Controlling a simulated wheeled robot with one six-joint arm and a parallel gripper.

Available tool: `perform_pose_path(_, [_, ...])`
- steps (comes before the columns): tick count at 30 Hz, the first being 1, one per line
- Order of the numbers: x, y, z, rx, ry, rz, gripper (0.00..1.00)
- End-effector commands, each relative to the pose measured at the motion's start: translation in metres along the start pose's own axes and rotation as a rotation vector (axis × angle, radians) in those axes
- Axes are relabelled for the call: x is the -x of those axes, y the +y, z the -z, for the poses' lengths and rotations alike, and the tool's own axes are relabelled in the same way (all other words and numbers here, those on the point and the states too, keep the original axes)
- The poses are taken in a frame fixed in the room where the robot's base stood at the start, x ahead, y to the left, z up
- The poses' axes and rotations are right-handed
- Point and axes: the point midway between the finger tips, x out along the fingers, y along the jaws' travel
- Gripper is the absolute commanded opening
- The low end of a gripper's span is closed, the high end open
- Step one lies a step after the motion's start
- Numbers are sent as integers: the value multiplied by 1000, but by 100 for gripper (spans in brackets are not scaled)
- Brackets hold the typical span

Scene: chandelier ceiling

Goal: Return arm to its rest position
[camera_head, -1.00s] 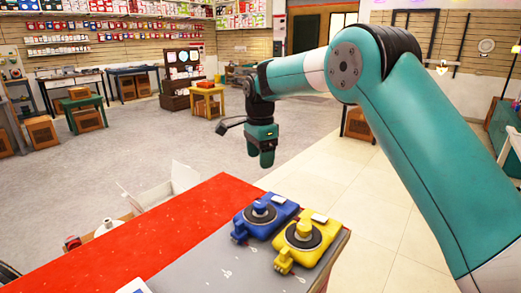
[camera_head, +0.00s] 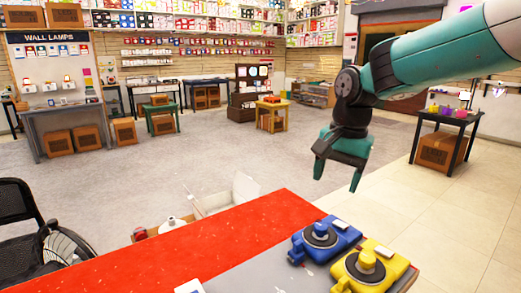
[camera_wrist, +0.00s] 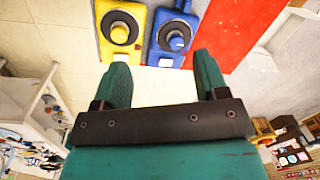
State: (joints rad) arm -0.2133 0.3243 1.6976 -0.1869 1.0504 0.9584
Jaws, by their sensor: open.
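My gripper (camera_head: 337,178) is open and empty in the head view. It hangs above and beyond the far edge of the table, with its fingers pointing down. In the wrist view its two fingers (camera_wrist: 160,78) are spread apart with nothing between them. My teal arm reaches in from the upper right of the head view. A blue device (camera_head: 322,240) and a yellow device (camera_head: 370,268) with round dark tops sit side by side on the grey part of the table. Both devices also show at the top of the wrist view, apart from my fingers.
The table's red surface (camera_head: 190,250) runs across the front. An open white box (camera_head: 225,195) stands on the floor behind it. A black wheelchair (camera_head: 40,235) is at left. A dark table (camera_head: 447,125) with a cardboard box stands at right. The grey floor between is clear.

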Motion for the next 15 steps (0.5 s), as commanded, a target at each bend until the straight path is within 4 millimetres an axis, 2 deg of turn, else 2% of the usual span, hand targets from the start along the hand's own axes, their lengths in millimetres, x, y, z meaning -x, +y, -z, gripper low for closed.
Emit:
perform_pose_path(1, [5,13,-26,126,-9,21,67])
perform_pose_path(5, [8,45,-90,469,-30,86,67])
perform_pose_path(9, [2,82,-155,800,-41,166,67])
perform_pose_path(12, [-5,104,-192,981,-41,216,67])
perform_pose_path(15, [-11,119,-217,1103,-38,253,67])
